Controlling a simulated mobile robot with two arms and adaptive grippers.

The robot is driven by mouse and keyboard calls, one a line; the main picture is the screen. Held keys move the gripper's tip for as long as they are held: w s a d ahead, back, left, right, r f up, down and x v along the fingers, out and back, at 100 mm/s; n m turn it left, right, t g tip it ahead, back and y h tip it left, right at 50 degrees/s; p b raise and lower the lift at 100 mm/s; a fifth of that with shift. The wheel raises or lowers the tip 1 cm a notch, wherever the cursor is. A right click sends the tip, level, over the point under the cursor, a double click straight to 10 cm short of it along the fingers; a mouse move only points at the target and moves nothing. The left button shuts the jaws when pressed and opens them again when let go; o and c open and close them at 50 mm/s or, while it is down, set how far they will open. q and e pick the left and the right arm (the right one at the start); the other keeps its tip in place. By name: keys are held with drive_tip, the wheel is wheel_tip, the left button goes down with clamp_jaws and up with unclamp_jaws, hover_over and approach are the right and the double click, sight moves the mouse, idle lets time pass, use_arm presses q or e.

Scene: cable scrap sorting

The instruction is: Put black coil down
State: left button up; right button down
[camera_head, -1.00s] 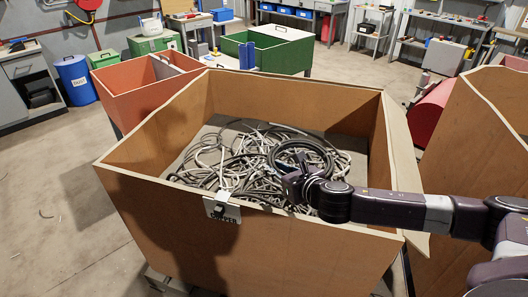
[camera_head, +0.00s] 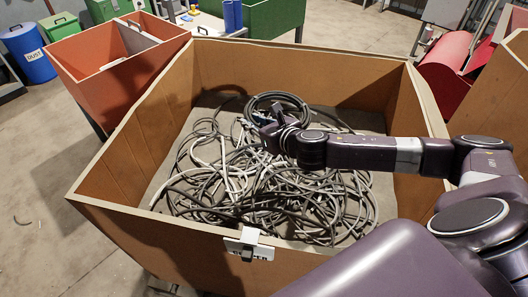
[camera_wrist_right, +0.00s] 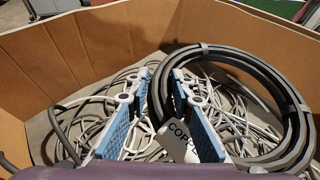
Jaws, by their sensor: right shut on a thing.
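The black coil (camera_head: 281,97) is a ring of dark cable inside the wooden bin (camera_head: 185,232), over the far part of a cable pile. My right gripper (camera_head: 268,132) reaches in from the right and is shut on the coil's near side. In the right wrist view the coil (camera_wrist_right: 296,112) stands to the right, its left edge between the blue-padded fingertips of the gripper (camera_wrist_right: 161,82). I cannot tell whether the coil touches the pile. My left gripper is not in view.
Tangled grey and black cables (camera_head: 235,190) cover the bin floor. The bin walls stand high all round, with a white sign plate (camera_head: 248,245) on the near rim. An orange bin (camera_head: 100,60) stands behind left, a red container (camera_head: 447,65) behind right.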

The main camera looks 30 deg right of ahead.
wheel_tip(320, 180, down, 18)
drive_tip(key=b, duration=0.3)
drive_tip(key=shift+s, duration=0.1)
drive_tip(key=shift+f+b, duration=0.55)
drive_tip(key=shift+b, duration=0.05)
drive_tip(key=c, duration=1.9)
unclamp_jaws()
drive_tip(key=shift+o, duration=1.1)
drive_tip(key=r+v, duration=0.1)
drive_tip(key=v, duration=1.1)
drive_tip(key=shift+p, duration=0.4)
